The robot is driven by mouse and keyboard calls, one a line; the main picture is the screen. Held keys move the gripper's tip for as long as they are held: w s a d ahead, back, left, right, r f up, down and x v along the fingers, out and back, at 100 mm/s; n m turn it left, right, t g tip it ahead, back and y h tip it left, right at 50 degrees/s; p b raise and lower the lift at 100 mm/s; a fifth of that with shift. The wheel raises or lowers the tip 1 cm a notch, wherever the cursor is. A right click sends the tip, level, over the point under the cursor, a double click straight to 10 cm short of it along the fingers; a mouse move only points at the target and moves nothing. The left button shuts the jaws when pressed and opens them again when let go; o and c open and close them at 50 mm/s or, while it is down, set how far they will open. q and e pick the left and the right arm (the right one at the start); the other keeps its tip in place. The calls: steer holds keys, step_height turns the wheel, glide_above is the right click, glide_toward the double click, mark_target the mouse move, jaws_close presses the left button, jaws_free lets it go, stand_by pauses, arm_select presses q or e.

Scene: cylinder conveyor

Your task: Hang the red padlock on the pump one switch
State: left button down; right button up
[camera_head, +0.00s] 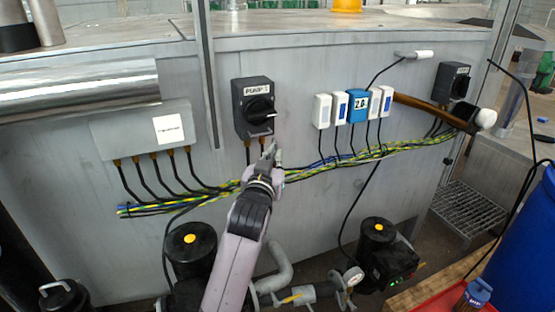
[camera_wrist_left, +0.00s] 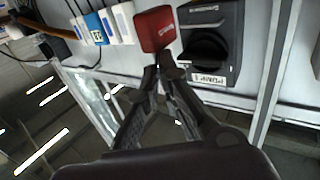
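The pump one switch (camera_head: 254,107) is a dark grey box with a black rotary knob and a PUMP 1 label, mounted on the grey panel. It shows upside down in the left wrist view (camera_wrist_left: 212,45). My left gripper (camera_head: 271,152) is just below and slightly right of the switch in the head view. In the left wrist view its fingers (camera_wrist_left: 160,72) close together at the red padlock (camera_wrist_left: 154,29), whose body sticks out past the fingertips, beside the switch. The padlock's shackle is not clearly visible. The padlock cannot be made out in the head view. My right gripper is not in view.
A grey box (camera_head: 143,131) is at left on the panel. White modules and a blue one (camera_head: 357,106) are at right, with cables (camera_head: 340,162) running below. A second dark switch (camera_head: 451,82) is farther right. Pumps (camera_head: 378,255) stand on the floor.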

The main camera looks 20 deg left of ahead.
arm_select(q)
steer(key=w+a, duration=0.4)
steer(key=w, duration=0.2)
steer(key=shift+a, duration=0.3)
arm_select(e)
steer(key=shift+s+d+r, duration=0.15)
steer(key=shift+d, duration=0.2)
arm_select(q)
steer(key=shift+p, duration=0.35)
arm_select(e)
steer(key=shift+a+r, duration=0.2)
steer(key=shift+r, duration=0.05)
arm_select(q)
steer(key=shift+w+a, duration=0.2)
steer(key=shift+w, duration=0.1)
steer(key=shift+w+a, duration=0.95)
steer(key=shift+w, duration=0.2)
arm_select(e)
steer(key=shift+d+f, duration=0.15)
arm_select(q)
steer(key=shift+w+a, duration=0.1)
steer(key=shift+r, duration=0.1)
stand_by(0.6)
